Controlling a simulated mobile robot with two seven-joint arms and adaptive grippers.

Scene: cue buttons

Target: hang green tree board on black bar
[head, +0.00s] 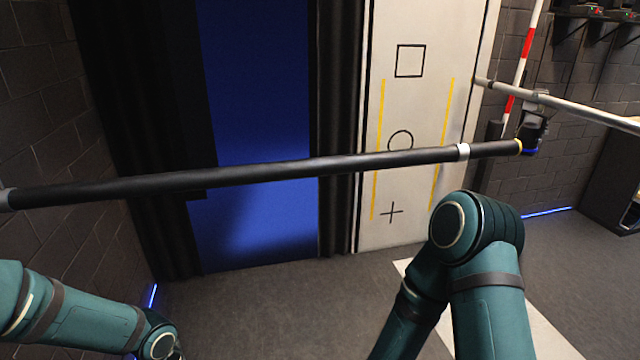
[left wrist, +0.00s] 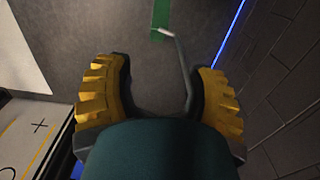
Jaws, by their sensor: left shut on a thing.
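The black bar (head: 260,178) runs across the head view, nearly level and rising slightly to the right. In the left wrist view my left gripper (left wrist: 160,92) has its yellow fingers on either side of a thin grey hook rod (left wrist: 182,65) and is shut on it. The rod leads to a green piece (left wrist: 161,16) at the top edge, the visible part of the green tree board. Its tree shape does not show. The head view shows my left arm low at the left, below the bar, but not the gripper. My right gripper is out of view.
A pale panel (head: 419,185) with black symbols and yellow stripes stands behind the bar, beside dark curtains and a blue backdrop (head: 262,85). A grey rail (head: 565,105) is at the right. The dark floor (head: 265,315) below the bar looks clear.

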